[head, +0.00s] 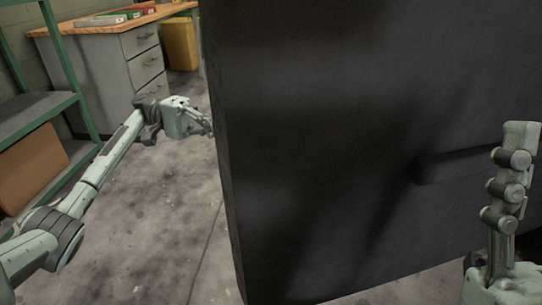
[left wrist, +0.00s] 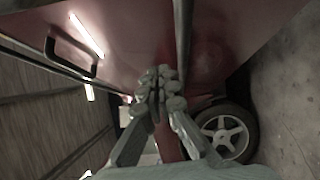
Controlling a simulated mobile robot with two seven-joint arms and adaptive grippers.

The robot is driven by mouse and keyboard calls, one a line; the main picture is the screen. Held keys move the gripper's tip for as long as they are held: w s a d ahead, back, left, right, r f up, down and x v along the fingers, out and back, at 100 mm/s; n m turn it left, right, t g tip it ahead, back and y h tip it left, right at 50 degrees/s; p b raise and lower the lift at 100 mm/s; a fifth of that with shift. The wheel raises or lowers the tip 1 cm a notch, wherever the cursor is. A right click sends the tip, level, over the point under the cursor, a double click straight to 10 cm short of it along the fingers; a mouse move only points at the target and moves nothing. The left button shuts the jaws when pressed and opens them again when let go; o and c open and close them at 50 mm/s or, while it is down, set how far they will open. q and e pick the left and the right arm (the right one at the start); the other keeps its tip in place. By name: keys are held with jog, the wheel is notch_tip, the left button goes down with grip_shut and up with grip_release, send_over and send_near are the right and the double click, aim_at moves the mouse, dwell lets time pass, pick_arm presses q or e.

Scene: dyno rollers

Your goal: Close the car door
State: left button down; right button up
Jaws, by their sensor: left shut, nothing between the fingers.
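A large dark panel, seemingly the inner side of the car door (head: 310,120), fills the middle and right of the head view. A dark bar like a pull handle (head: 460,163) stands out from it. My left gripper (head: 207,128) is at the panel's left edge; contact cannot be told. In the left wrist view its fingers (left wrist: 157,88) are shut and empty, in front of red car bodywork (left wrist: 215,35) with a black handle (left wrist: 72,58). My right gripper (head: 513,165) points up in front of the panel at the right; its finger gap is not clear.
A car wheel (left wrist: 222,132) shows in the left wrist view. A drawer desk (head: 135,55) and a yellow bin (head: 180,43) stand at the back. A green-framed shelf (head: 35,115) is at the left. The grey floor (head: 150,215) between shelf and panel is clear.

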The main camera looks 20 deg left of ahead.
pick_arm(q)
jog(key=s+d, duration=0.4)
jog(key=d, duration=0.7)
jog(key=shift+s+d+r+b, duration=0.3)
jog(key=shift+s+d+b, duration=0.05)
jog(key=shift+s, duration=0.05)
